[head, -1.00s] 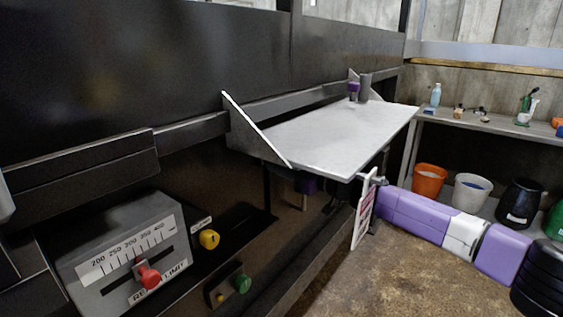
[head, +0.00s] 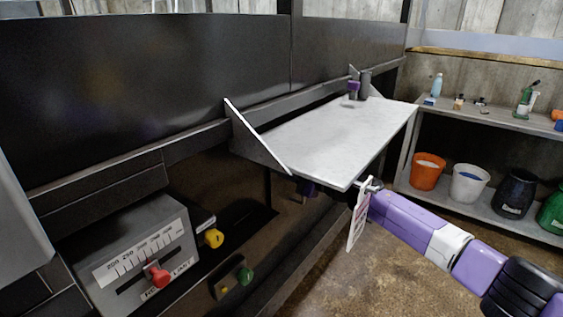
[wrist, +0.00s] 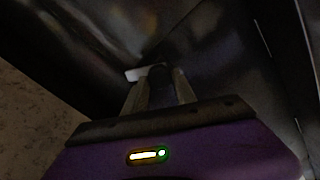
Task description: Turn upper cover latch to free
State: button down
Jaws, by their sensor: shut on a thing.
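My gripper (head: 370,187) is beside the front right corner of the white shelf. It is shut, and a small pale piece (wrist: 144,73) shows at its fingertips (wrist: 157,80) in the wrist view. This looks like an edge of the white tag with red lettering (head: 357,218), which hangs at my fingertips in the head view. A purple latch-like fitting (head: 353,88) stands at the far end of the shelf. Another purple piece (head: 307,187) is partly hidden below it. I cannot tell from its looks which is the upper cover latch.
The white shelf (head: 325,135) juts from the dark compactor wall (head: 150,80). A control box with a red knob (head: 158,277) is at lower left, near yellow (head: 213,238) and green (head: 245,275) buttons. A rack with buckets (head: 427,171) stands at right. Floor is open at lower middle.

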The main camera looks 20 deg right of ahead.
jog(key=n, duration=0.5)
jog(key=shift+a+f+n, duration=0.1)
jog(key=shift+f+n, duration=0.1)
jog(key=shift+n, duration=0.2)
jog(key=shift+s, duration=0.1)
dwell(0.3)
jog(key=c, duration=1)
grip_release()
jog(key=shift+c, duration=0.2)
jog(key=p+v, duration=0.1)
jog(key=v, duration=0.6)
jog(key=shift+s+d+p, duration=0.25)
jog(key=shift+p, duration=0.05)
